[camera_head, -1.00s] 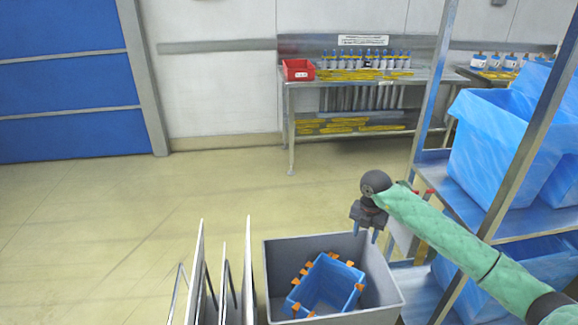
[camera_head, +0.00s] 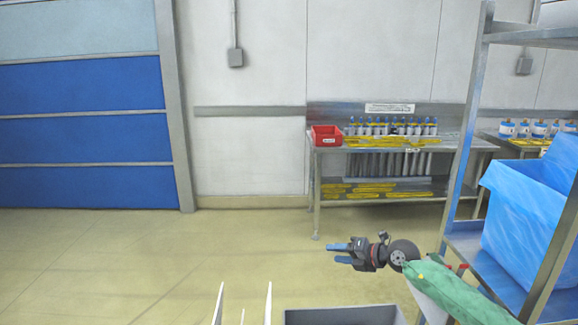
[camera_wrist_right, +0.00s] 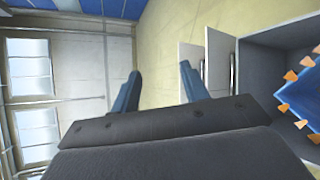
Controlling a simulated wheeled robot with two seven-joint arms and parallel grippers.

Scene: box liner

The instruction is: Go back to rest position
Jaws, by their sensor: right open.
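My right gripper (camera_head: 338,252) is raised above the floor and points left in the head view, its green-sleeved arm coming in from the lower right. Its two blue fingers are apart with nothing between them, as the right wrist view (camera_wrist_right: 158,90) also shows. A grey box (camera_head: 340,316) shows only its top edge at the bottom of the head view, below the gripper. In the right wrist view the grey box (camera_wrist_right: 262,72) is at the right, with a blue liner (camera_wrist_right: 308,88) and orange clips inside. My left gripper is not in view.
A metal rack (camera_head: 462,130) with a blue-lined bin (camera_head: 525,215) stands close on the right. White upright panels (camera_head: 268,303) stand left of the box. A steel table (camera_head: 385,148) with a red bin (camera_head: 326,136) is at the back wall. The floor at left is clear.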

